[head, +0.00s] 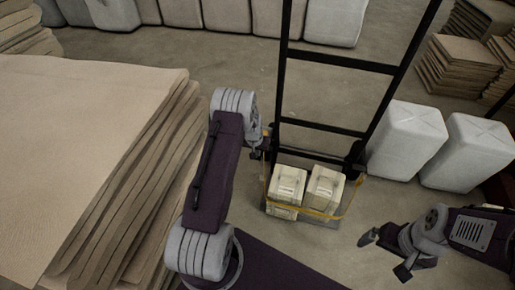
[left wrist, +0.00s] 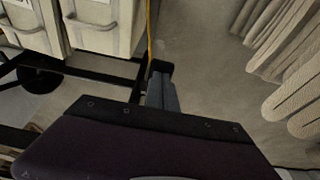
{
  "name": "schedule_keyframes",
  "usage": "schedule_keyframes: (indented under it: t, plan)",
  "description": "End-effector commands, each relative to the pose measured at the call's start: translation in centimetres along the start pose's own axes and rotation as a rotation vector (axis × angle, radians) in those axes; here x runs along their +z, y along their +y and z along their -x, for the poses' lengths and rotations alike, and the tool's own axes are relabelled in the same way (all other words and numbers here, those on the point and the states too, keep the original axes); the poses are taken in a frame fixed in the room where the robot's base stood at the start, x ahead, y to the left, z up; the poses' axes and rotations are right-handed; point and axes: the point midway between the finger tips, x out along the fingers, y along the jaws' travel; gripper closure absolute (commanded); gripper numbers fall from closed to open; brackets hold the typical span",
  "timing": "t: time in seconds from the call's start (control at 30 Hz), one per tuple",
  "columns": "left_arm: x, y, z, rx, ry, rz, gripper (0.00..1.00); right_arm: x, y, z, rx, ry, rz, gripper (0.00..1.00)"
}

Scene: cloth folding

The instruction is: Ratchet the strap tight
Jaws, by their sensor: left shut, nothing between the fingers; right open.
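A yellow strap (head: 312,210) runs around several cream canisters (head: 325,188) standing low on a black hand truck (head: 335,62). In the left wrist view the strap (left wrist: 150,38) comes down beside the canisters (left wrist: 95,22) to the tip of my left gripper (left wrist: 159,75). My left gripper (head: 264,147) is shut, at the left side of the hand truck's frame. I cannot tell whether it touches the strap. The ratchet cannot be made out clearly. My right gripper (head: 385,254) is open and empty, low on the right, apart from the hand truck.
A tall stack of tan sheets (head: 80,130) fills the left side. White wrapped bales (head: 405,140) stand right of the hand truck. More bales line the back, and tan stacks (head: 458,70) stand at the far right. Floor is clear between the hand truck and my right gripper.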

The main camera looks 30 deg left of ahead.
Motion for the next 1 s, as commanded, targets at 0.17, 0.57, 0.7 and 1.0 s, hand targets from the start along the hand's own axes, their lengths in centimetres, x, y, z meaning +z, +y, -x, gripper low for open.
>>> schedule_keyframes:
  t: [0.17,0.57,0.7,1.0]
  plan:
    - [0.7,0.0,-1.9,0.0,-0.002,-0.001,1.0,0.1,0.0,-0.5,0.0,0.0,0.0,0.0]
    - [1.3,0.0,-4.4,0.0,-0.003,-0.001,1.0,0.1,0.0,-1.2,0.0,0.0,0.0,0.0]
    - [1.3,0.0,-4.6,0.0,-0.002,-0.001,1.0,0.1,0.0,-1.3,0.0,0.0,0.0,0.0]
    - [1.4,0.0,-4.8,0.0,-0.003,-0.001,1.0,0.1,0.0,-1.3,0.0,0.0,0.0,0.0]
